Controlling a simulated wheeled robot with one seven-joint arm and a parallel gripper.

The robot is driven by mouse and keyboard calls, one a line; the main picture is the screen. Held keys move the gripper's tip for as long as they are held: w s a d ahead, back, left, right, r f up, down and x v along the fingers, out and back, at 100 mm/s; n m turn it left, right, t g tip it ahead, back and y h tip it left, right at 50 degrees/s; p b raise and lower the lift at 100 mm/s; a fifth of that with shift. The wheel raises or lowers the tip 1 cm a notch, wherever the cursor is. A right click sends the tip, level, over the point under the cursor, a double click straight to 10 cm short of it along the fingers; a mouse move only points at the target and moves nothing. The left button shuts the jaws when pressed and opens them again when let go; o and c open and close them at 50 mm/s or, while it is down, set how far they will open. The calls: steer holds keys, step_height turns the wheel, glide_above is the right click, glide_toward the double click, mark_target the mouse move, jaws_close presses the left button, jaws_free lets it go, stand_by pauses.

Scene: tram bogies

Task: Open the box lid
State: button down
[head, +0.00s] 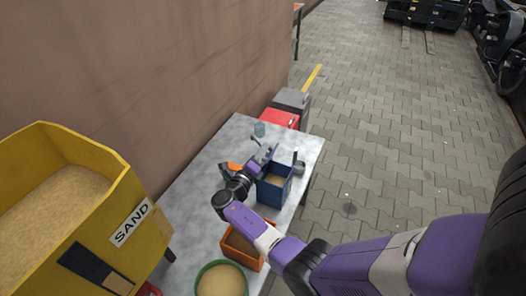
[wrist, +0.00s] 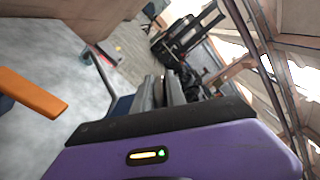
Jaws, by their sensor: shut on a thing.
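The blue box (head: 274,190) stands on the grey table, with a sand-coloured filling showing through its open top. Its blue lid (head: 272,152) is raised at the back side of the box, tilted up and partly hidden by my gripper. My gripper (head: 263,164) is at the lid, above the box's back left edge, and shut on it. In the wrist view the fingers (wrist: 168,92) are close together, with a bit of blue (wrist: 122,105) beside them. The exact grip on the lid is hidden.
An orange bin (head: 243,250) and a green-rimmed round tub (head: 221,280) stand at the table's near end. A yellow sand bin (head: 85,195) is at left. Orange and grey items (head: 232,168) lie left of my gripper.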

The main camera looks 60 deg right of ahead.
steer(key=c, duration=1.4)
jaws_free()
steer(key=shift+o, duration=0.2)
steer(key=shift+a, duration=0.1)
steer(key=a, duration=0.7)
steer(key=shift+s+a, duration=0.25)
